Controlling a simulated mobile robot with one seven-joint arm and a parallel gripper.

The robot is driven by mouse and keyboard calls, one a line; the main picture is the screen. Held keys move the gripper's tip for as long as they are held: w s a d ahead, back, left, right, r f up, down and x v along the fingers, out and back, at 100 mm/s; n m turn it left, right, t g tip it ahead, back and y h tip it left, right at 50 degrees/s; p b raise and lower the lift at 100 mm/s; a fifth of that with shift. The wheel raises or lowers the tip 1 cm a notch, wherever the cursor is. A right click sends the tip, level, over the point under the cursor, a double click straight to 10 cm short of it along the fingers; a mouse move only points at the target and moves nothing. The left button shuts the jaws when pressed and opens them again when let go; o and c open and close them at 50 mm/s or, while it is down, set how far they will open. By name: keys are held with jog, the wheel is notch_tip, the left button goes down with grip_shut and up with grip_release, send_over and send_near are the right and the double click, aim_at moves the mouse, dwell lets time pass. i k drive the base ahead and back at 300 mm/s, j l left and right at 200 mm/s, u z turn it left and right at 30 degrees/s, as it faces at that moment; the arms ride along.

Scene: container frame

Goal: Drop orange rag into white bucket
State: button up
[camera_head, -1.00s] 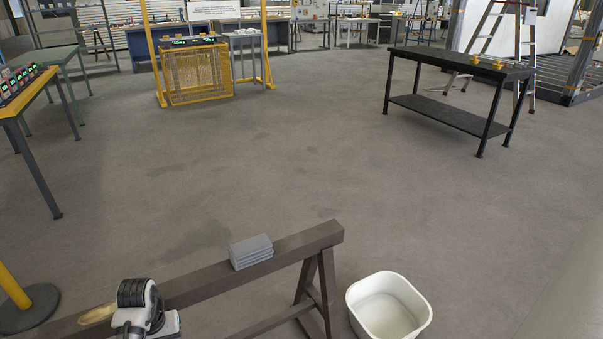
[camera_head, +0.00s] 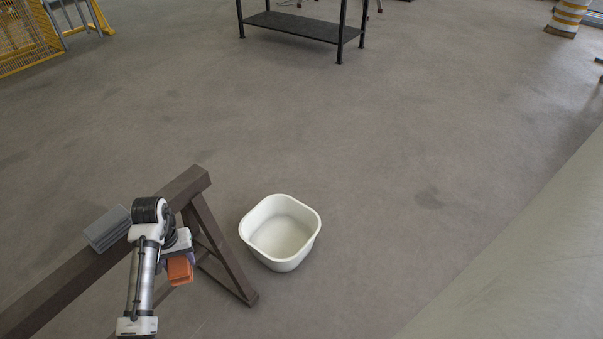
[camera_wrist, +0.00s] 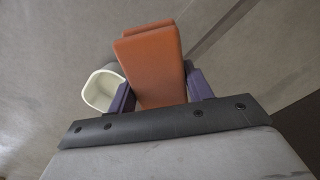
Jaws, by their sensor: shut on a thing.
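The orange rag (camera_head: 180,269) is a folded block held by my gripper (camera_head: 181,261), to the left of the white bucket and beside the wooden beam. In the wrist view the orange rag (camera_wrist: 152,62) sits between the two purple fingers of my gripper (camera_wrist: 160,93), which are shut on it. The white bucket (camera_head: 308,243) stands upright on the floor, right of the sawhorse leg, and looks empty. It also shows in the wrist view (camera_wrist: 88,95), left of the rag and partly hidden by the gripper.
A dark wooden sawhorse (camera_head: 60,288) runs along the left, its leg (camera_head: 222,250) between rag and bucket in the head view. A folded grey stack (camera_head: 105,228) lies on its beam. A black table (camera_head: 300,27) stands far off. The floor around the bucket is mostly clear.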

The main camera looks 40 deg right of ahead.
aim_at(285, 240)
jog(key=z, duration=0.8)
